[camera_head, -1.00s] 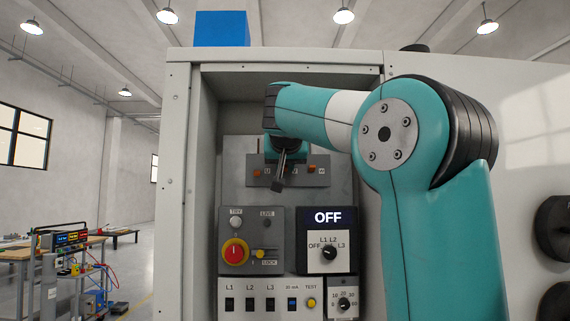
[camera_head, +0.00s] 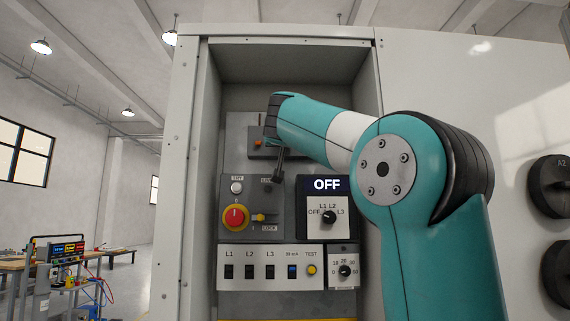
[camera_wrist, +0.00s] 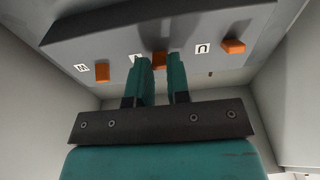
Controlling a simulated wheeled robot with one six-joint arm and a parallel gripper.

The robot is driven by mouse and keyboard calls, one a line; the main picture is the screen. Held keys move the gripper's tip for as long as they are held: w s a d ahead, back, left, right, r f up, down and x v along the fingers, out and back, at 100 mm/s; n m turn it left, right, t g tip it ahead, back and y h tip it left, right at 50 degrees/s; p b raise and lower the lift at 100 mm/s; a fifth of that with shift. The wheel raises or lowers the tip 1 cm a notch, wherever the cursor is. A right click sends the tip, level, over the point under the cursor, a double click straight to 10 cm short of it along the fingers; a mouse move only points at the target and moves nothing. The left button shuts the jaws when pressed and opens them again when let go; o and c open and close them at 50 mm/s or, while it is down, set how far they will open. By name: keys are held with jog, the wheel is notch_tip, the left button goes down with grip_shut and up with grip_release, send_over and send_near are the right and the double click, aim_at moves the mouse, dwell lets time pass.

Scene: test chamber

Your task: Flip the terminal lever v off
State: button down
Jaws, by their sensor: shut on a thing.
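The terminal lever v (camera_wrist: 159,59) is a small orange tab, the middle one of three on a grey terminal block (camera_wrist: 190,25). My gripper (camera_wrist: 159,64) is closed around it, with one teal finger on each side. Its label is mostly hidden behind a finger. The orange U lever (camera_wrist: 233,46) is to the right and the orange W lever (camera_wrist: 102,72) to the left. In the head view my gripper (camera_head: 271,144) is in front of the terminal block (camera_head: 256,153), and my arm hides its right part. The v lever cannot be made out there.
The block is inside a recessed cabinet (camera_head: 190,170). Below it are a red rotary knob (camera_head: 235,217), a selector (camera_head: 329,217) under a display (camera_head: 327,184) reading OFF, and a switch row (camera_head: 270,270). The cabinet's side walls are close around my arm.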

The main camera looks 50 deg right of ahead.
jog(key=f+t+h+b, duration=0.1)
jog(key=b, duration=0.2)
jog(key=t+h+b, duration=0.1)
jog(key=h+b, duration=0.1)
jog(key=b, duration=0.2)
jog(key=shift+w+d+f, duration=0.15)
jog(key=shift+f, duration=0.25)
jog(key=shift+r+t, duration=0.1)
jog(key=shift+t, duration=0.2)
jog(key=c, duration=1.1)
grip_release()
jog(key=shift+b+v, duration=4.15)
jog(key=shift+v, duration=4.55)
